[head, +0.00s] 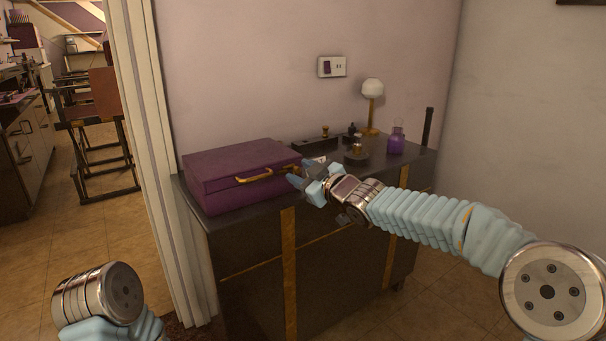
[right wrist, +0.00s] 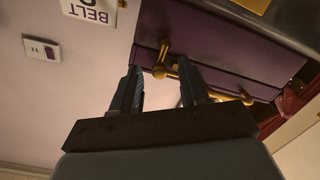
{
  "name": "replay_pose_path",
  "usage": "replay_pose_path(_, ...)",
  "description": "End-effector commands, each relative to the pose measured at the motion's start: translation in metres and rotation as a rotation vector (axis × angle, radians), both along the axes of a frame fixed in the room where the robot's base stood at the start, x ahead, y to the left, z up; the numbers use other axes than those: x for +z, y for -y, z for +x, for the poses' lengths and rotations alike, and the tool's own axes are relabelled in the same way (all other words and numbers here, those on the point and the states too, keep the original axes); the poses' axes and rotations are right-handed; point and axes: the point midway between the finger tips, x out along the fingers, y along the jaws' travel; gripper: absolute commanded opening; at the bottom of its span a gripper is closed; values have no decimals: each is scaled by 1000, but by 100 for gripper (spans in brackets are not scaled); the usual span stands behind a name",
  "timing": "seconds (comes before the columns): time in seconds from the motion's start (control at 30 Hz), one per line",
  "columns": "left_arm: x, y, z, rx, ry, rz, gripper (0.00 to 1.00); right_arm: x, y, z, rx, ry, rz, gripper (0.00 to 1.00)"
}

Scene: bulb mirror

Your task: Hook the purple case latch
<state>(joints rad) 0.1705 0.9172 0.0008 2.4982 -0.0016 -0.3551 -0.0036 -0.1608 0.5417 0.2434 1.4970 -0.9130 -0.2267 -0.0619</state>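The purple case (head: 240,172) lies closed on the dark cabinet, with a gold handle (head: 254,176) on its front. In the right wrist view, the purple case (right wrist: 225,38) shows at the upper right, with a gold latch piece (right wrist: 161,62) ahead of the gap between my fingers. The gold handle (right wrist: 218,88) shows beyond the right finger, which partly covers it. My right gripper (head: 292,175) is at the case's front right corner; in the wrist view its fingers (right wrist: 160,78) are apart with nothing clearly between them. Contact with the latch cannot be told. My left gripper is out of view.
The cabinet (head: 250,245) stands against the wall. A lamp (head: 371,100), a purple flask (head: 397,140) and small dark and brass items stand right of the case. A white label marked BELT (right wrist: 90,10) shows in the wrist view. Open floor lies in front.

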Motion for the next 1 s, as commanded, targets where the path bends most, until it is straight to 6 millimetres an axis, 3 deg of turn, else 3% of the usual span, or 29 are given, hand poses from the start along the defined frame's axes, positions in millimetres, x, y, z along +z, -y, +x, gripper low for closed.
replay_pose_path(0.27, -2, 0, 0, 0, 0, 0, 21, 2, 10, -11, -2, 1, 0, 44)
replay_pose_path(0.7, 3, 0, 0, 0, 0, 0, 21, 10, 70, -91, -2, 1, -1, 44)
replay_pose_path(1.0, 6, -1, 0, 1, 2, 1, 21, 11, 83, -110, 0, 1, -1, 44)
